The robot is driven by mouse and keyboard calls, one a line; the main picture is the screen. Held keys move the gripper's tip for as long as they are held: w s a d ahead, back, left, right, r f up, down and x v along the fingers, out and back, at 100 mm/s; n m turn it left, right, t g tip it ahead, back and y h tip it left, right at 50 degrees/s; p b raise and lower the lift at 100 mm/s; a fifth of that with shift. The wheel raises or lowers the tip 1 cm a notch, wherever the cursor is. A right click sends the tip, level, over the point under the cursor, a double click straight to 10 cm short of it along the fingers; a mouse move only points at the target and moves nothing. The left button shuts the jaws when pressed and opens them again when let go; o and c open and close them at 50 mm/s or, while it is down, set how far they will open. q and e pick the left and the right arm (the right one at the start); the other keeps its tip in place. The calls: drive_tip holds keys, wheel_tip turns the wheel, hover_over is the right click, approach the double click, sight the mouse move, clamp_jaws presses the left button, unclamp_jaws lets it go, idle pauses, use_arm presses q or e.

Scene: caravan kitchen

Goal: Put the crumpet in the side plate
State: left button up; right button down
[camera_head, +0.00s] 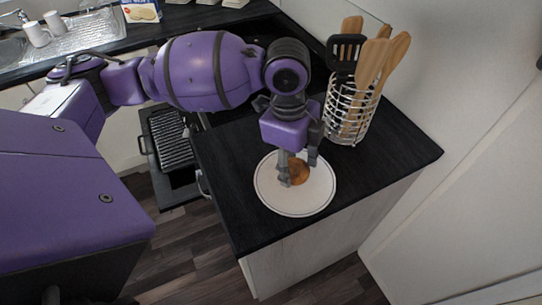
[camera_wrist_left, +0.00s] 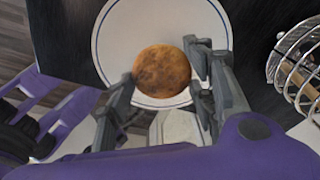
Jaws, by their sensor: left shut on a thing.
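The crumpet (camera_wrist_left: 163,71) is round and golden brown. In the left wrist view it is between the two fingers of my left gripper (camera_wrist_left: 165,85), over the side plate. In the head view the crumpet (camera_head: 299,172) is partly hidden behind my left gripper (camera_head: 297,172). The side plate (camera_head: 308,205) is white with a dark thin rim line and lies on the black counter; it also shows in the left wrist view (camera_wrist_left: 112,42). My left gripper is shut on the crumpet. I cannot tell whether the crumpet touches the plate. My right gripper is not in view.
The black counter (camera_head: 395,150) is clear on the right. A sink (camera_head: 12,47) with white mugs is at the far left.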

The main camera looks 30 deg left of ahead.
sight(294, 167)
use_arm(q)
drive_tip(key=shift+w+d+f, duration=0.15)
drive_tip(key=shift+f, duration=1.55)
drive_tip(key=shift+f, duration=0.1)
drive_tip(key=o, duration=1)
drive_tip(key=r, duration=0.4)
drive_tip(key=a+r, duration=0.1)
drive_tip(key=r, duration=0.7)
drive_tip(key=shift+a+r+p, duration=0.1)
drive_tip(key=shift+a+p, duration=0.1)
drive_tip(key=shift+p, duration=0.2)
